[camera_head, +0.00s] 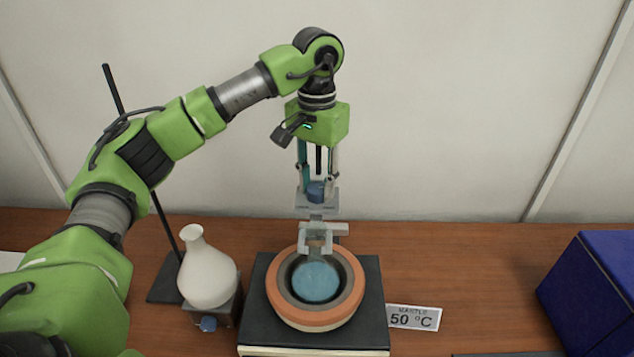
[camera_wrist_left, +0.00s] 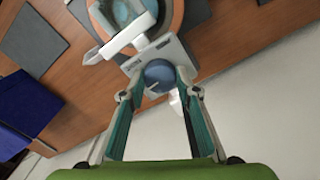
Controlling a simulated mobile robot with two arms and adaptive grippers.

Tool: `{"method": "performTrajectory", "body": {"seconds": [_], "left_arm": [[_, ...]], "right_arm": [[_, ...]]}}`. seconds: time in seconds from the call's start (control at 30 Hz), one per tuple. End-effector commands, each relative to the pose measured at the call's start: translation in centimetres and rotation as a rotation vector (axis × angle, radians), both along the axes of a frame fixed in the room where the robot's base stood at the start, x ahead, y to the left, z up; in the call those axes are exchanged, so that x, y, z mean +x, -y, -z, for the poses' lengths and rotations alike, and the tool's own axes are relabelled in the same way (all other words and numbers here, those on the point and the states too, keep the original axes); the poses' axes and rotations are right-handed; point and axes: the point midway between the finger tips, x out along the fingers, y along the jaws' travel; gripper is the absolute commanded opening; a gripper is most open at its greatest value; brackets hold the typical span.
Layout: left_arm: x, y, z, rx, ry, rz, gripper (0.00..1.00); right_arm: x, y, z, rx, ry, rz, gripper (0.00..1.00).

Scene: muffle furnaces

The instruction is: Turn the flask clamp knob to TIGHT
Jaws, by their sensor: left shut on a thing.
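The flask clamp knob (camera_head: 316,192) is a small blue round knob on a grey plate at the top of the clamp (camera_head: 318,237), above the heating mantle. In the left wrist view the knob (camera_wrist_left: 159,73) shows a pale line on its face. The plate's markings are too small to read. My left gripper (camera_head: 317,188) points straight down with its fingers on both sides of the knob, shut on it. In the left wrist view the fingertips (camera_wrist_left: 160,80) flank the knob. My right gripper is not in view.
The orange-rimmed mantle (camera_head: 347,311) holds a round blue content below the clamp. A white flask (camera_head: 207,270) stands at left by a dark rod (camera_head: 164,222). A "50 °C" sign (camera_head: 414,317) sits right of the mantle, and a blue box (camera_head: 590,290) stands far right.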

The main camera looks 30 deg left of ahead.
Motion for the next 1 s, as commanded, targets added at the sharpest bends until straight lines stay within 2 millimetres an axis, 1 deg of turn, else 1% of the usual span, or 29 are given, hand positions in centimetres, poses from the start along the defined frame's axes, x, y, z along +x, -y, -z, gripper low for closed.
{"method": "performTrajectory", "body": {"seconds": [0.03, 0.3, 0.33, 0.37, 0.4, 0.67, 0.77, 0.87, 0.97, 1.0], "left_arm": [[0.3, -0.1, -0.5, -0.002, 0.014, -0.003, 0.08], [0.3, -0.1, -0.5, -0.002, 0.015, -0.004, 0.08], [0.3, -0.1, -0.5, -0.002, 0.015, -0.004, 0.35], [0.3, -0.1, -0.5, -0.002, 0.015, -0.004, 0.43], [0.3, -0.1, -0.5, -0.002, 0.014, -0.004, 0.47], [0.1, 0.0, -0.2, 0.000, 0.006, -0.002, 0.47], [0.1, 0.0, -0.4, 0.000, 0.005, -0.002, 0.47], [0.1, 0.0, -1.2, -0.001, 0.006, -0.002, 0.47], [0.1, 0.0, -3.0, -0.002, 0.008, -0.002, 0.47], [0.2, 0.1, -3.8, -0.002, 0.010, -0.002, 0.47]], "right_arm": [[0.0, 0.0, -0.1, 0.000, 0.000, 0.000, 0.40], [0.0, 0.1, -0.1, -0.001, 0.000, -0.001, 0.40], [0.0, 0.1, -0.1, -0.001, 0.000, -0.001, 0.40], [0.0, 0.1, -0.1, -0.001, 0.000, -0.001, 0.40], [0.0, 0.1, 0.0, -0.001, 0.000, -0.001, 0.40], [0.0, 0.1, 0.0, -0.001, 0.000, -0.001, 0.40], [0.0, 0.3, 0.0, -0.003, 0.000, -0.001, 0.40], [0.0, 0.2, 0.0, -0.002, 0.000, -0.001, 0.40], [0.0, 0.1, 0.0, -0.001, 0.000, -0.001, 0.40], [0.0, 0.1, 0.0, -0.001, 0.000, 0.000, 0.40]]}}
